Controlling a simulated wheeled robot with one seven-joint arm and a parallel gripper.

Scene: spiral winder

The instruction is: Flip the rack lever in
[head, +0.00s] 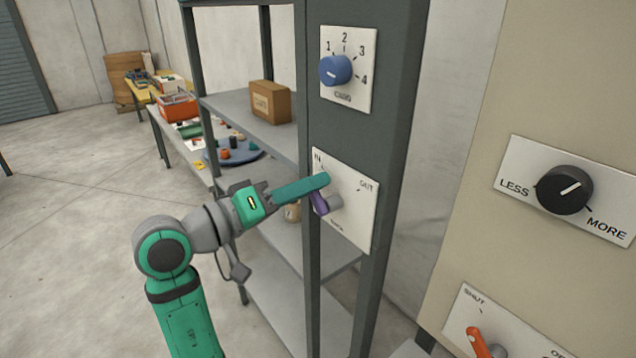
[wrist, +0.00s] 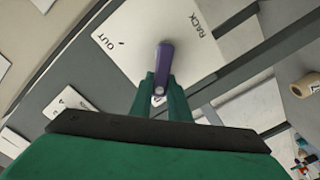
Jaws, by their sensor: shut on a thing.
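The rack lever (head: 319,203) is a short purple handle on a grey hub, mounted on a white plate (head: 357,217) on the dark rack post. The plate carries IN at its upper left and OUT at its upper right. My gripper (head: 322,182) reaches in from the left, its green fingers at the lever. In the wrist view, the purple lever (wrist: 165,62) stands between my two fingertips (wrist: 161,88), which are shut on it. The words OUT and RACK show on the plate (wrist: 190,60) there. My fingers partly hide the lever in the head view, so its exact angle is hard to tell.
A blue knob (head: 336,70) with numbers sits above on the same post. A black LESS/MORE knob (head: 564,190) and an orange lever (head: 478,343) are on the beige panel at right. Shelves behind the post hold a cardboard box (head: 270,102). Open floor lies at left.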

